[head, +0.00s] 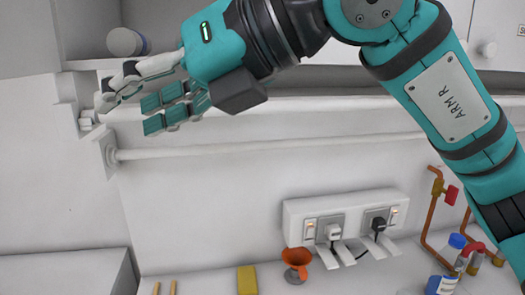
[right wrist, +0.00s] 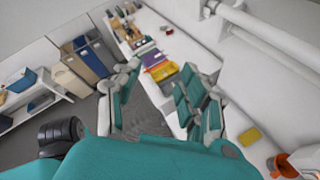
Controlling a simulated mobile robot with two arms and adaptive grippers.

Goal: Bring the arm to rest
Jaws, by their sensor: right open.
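My right arm (head: 450,95), teal and black and marked "ARM R", reaches in from the right in the head view, raised in front of the wall. Its gripper (head: 128,108) points left, below a shelf edge and near a white wall rail. The fingers are spread and nothing is between them. In the right wrist view the same gripper (right wrist: 158,82) shows open and empty, with a bench far beyond its fingers. My left arm and gripper are not in view.
A grey cylinder (head: 124,42) lies on the shelf. The rail (head: 240,146) runs behind the arm. Below are a socket box (head: 345,215), an orange funnel (head: 297,259), a yellow block (head: 247,280), a blue-labelled bottle (head: 440,285) and copper pipework (head: 430,215). Bins (right wrist: 85,58) stand across the floor.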

